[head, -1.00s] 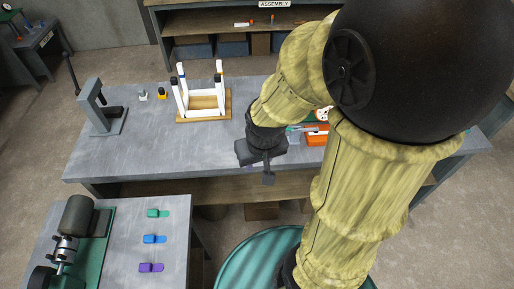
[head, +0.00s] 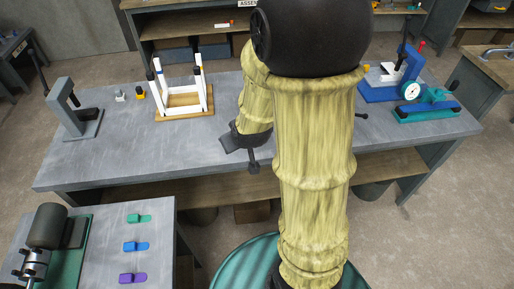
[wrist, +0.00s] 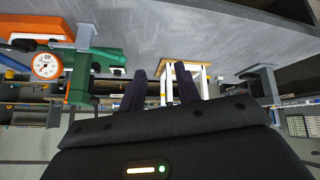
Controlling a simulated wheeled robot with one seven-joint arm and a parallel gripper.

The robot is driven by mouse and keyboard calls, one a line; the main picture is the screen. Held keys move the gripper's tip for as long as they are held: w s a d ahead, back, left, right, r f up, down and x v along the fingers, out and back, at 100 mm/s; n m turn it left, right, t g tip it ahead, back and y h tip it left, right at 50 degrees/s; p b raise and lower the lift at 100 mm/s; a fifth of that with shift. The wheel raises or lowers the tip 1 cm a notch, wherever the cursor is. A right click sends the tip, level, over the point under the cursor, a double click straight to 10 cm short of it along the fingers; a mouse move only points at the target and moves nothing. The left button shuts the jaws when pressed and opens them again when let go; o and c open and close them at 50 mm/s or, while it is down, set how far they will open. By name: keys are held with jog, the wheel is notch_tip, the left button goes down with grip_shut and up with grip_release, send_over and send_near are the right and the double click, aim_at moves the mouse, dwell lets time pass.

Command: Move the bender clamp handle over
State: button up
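My gripper (head: 243,147) hangs over the front edge of the long grey bench, partly hidden by my arm in the head view. In the wrist view its two dark fingers (wrist: 160,92) stand apart with nothing between them. A teal-green device (head: 426,108) with a blue bar and a black-knobbed lever (head: 454,87) sits at the bench's right end. This may be the bender and its clamp handle, but I cannot tell for sure. A black knob (head: 361,115) also sticks out right of my arm. My gripper is well left of both and touches neither.
A blue fixture with a white dial (head: 411,91) stands beside the green device. A white chair frame on a wooden base (head: 185,112) and a grey press (head: 78,122) stand on the left. A side table (head: 165,215) holds several coloured clips. The bench front is clear.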

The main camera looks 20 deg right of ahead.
jog(key=w+d+f+n+t+h+b, duration=0.1)
jog(key=w+d+f+t+b, duration=0.2)
jog(key=f+b, duration=0.1)
jog(key=w+d+f+t+h+b, duration=0.1)
jog(key=w+d+f+t+b, duration=0.1)
jog(key=f+b, duration=0.3)
jog(key=w+d+f+n+t+h+b, duration=0.1)
jog(key=w+d+f+t+b, duration=0.2)
jog(key=w+d+f+b, duration=0.1)
jog(key=shift+w+d+f+n+t+h+b, duration=0.15)
jog(key=shift+f+n+t+h+b, duration=0.25)
jog(key=shift+b, duration=0.45)
jog(key=shift+d+f+t+h+b, duration=0.2)
jog(key=shift+d+t+h+b, duration=0.1)
jog(key=shift+d+t+b, duration=0.15)
jog(key=shift+r, duration=0.2)
jog(key=p+x, duration=0.4)
jog(key=x, duration=0.3)
jog(key=shift+w, duration=0.4)
jog(key=shift+d, duration=0.15)
jog(key=c, duration=0.4)
